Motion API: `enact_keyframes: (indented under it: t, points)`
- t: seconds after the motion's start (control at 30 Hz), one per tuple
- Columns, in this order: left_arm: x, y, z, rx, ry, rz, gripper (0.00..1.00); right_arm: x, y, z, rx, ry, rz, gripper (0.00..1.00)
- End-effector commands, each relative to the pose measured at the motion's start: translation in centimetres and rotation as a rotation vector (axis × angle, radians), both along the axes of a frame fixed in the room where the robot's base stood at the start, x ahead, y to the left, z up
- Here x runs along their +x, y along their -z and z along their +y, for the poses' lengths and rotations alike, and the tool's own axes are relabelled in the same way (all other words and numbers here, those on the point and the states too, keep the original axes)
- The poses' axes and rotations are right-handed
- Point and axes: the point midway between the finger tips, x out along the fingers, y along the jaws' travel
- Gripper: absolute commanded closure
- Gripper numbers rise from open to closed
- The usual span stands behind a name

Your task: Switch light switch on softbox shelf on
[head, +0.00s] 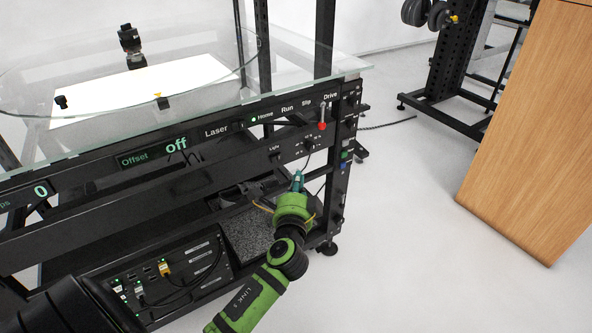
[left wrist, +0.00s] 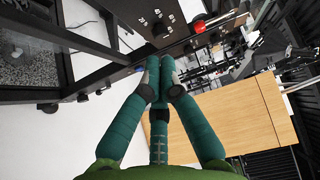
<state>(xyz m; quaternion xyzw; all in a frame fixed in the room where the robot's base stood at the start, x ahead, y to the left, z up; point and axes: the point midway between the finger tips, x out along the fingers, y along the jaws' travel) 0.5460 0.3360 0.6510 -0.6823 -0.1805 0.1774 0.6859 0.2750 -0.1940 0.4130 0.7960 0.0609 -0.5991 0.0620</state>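The small light switch (head: 276,157) sits under a "Light" label on the black front panel of the softbox shelf (head: 190,170). Its lever position is too small to tell. My left gripper (head: 298,178), on a green arm, is below and right of the switch, in front of the shelf and apart from the switch in the picture. In the left wrist view its teal fingers (left wrist: 159,76) meet at the tips with nothing seen between them. They point toward the panel, where a small switch (left wrist: 142,20) and a dark knob (left wrist: 159,30) show. My right gripper is not in view.
A red-tipped lever (head: 322,126) and a knob (head: 310,143) are right of the light switch. The glass top (head: 330,72) overhangs the panel. A granite slab (head: 250,233) and cabled box (head: 165,275) are below. A wooden panel (head: 530,140) stands right, with clear floor between.

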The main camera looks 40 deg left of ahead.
Motion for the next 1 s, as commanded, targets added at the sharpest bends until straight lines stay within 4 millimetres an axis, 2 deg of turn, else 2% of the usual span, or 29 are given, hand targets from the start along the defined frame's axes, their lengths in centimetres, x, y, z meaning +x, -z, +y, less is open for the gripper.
enact_keyframes:
  t: [0.1, 0.3, 1.0]
  points:
    - [-1.9, 0.1, -1.6, -0.002, 0.000, 0.002, 1.00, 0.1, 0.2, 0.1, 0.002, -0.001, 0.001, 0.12]
    - [-3.7, 0.1, -3.1, -0.001, 0.000, 0.002, 1.00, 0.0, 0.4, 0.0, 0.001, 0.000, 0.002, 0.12]
    - [-4.1, 0.4, -3.3, -0.014, -0.003, 0.005, 1.00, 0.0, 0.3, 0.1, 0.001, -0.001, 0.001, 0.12]
